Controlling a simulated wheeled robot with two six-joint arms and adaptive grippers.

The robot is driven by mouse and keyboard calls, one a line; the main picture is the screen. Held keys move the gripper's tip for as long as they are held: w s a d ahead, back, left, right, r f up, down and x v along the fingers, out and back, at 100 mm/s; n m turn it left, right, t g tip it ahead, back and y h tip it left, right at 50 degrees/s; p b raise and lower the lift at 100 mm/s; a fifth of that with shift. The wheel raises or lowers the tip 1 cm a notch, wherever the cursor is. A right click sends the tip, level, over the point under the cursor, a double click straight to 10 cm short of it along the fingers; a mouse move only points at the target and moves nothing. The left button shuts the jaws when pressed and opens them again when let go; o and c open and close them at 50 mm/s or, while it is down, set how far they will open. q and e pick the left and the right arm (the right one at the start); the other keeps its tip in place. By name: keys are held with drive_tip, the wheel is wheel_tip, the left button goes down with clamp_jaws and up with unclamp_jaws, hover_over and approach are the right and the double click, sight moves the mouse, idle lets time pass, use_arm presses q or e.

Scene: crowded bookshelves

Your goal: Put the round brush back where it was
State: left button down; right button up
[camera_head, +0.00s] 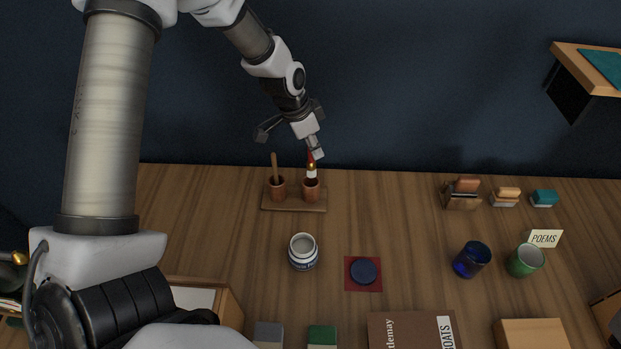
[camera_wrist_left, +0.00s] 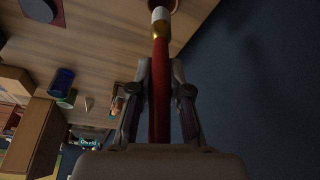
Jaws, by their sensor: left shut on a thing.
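The round brush (camera_head: 311,166) has a red handle, a gold ferrule and a white part below it. My left gripper (camera_head: 315,145) is shut on its red handle, and the brush points down at the right-hand terracotta cup (camera_head: 311,190). The white part is at the cup's mouth; whether its tip is inside I cannot tell. In the left wrist view the red handle (camera_wrist_left: 160,85) runs between the fingers toward the cup at the top edge. The left-hand cup (camera_head: 278,189) holds a brown stick-like handle (camera_head: 274,165). Both cups stand on a wooden base (camera_head: 294,207). My right gripper is out of view.
A white and blue jar (camera_head: 303,252) and a dark round lid (camera_head: 363,271) on a red square stand in front. Blue (camera_head: 471,260) and green (camera_head: 525,260) cups are at right. The dark wall (camera_head: 400,90) is close behind the cups.

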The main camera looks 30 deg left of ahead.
sight(313, 171)
use_arm(q)
wheel_tip(313, 171, down, 9)
drive_tip(key=shift+a+r+b, duration=0.1)
drive_tip(key=shift+r+b, duration=0.05)
drive_tip(key=shift+b, duration=0.85)
drive_tip(key=shift+w, duration=0.1)
drive_tip(key=c, duration=1.1)
unclamp_jaws()
drive_tip(key=p+v, duration=0.7)
drive_tip(key=v, duration=0.5)
drive_tip(key=shift+r, duration=0.1)
